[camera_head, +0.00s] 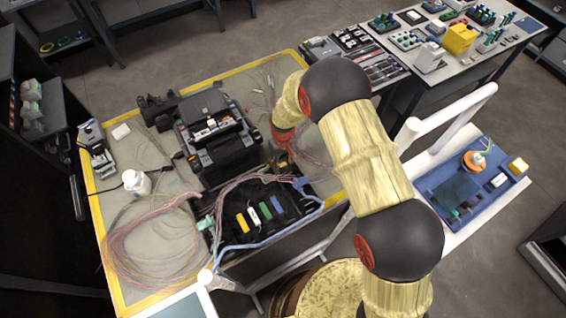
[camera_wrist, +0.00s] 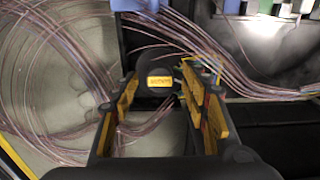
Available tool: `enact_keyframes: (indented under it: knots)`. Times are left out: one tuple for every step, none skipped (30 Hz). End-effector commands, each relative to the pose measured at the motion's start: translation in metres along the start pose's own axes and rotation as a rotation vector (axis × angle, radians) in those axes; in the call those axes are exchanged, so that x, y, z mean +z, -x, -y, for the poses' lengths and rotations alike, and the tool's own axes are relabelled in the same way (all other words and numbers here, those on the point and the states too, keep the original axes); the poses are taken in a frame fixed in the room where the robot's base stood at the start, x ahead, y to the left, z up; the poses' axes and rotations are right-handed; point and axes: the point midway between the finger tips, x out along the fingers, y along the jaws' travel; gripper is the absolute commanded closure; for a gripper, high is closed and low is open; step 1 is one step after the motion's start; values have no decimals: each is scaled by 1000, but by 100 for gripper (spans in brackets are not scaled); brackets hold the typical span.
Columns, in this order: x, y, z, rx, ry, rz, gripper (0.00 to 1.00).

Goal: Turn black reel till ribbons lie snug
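My gripper (camera_wrist: 160,88) shows in the wrist view with its two yellow-padded fingers apart. Between and just beyond the fingertips is a dark rounded part with a yellow label (camera_wrist: 159,79); I cannot tell whether it is the black reel or whether the fingers touch it. Pinkish ribbons (camera_wrist: 205,45) pass beyond it and run to the right, with a few thin coloured strands beside the right fingertip. No reel is clearly distinguishable there.
Large loose ribbon coils (camera_head: 135,245) lie on the left of the yellow-edged table (camera_head: 95,205). A black splicing machine (camera_head: 228,155) stands behind the tray. A white bottle (camera_head: 137,183) stands left of it. A blue cable (camera_head: 270,240) runs along the tray's front.

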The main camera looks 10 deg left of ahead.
Motion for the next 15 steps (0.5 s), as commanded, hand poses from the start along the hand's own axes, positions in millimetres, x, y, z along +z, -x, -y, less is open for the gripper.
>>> enact_keyframes:
  knots:
    - [0, 0, 0, 0, 0, 0, 57]
    - [0, 0, 0, 0, 0, 0, 59]
    - [0, 0, 0, 0, 0, 0, 61]
    - [0, 0, 0, 0, 0, 0, 63]
    - [0, 0, 0, 0, 0, 0, 65]
    - [0, 0, 0, 0, 0, 0, 67]
    - [0, 0, 0, 0, 0, 0, 69]
    - [0, 0, 0, 0, 0, 0, 70]
    - [0, 0, 0, 0, 0, 0, 73]
    - [0, 0, 0, 0, 0, 0, 74]
    - [0, 0, 0, 0, 0, 0, 76]
    - [0, 0, 0, 0, 0, 0, 78]
    - [0, 0, 0, 0, 0, 0, 80]
    - [0, 0, 0, 0, 0, 0, 82]
    - [0, 0, 0, 0, 0, 0, 84]
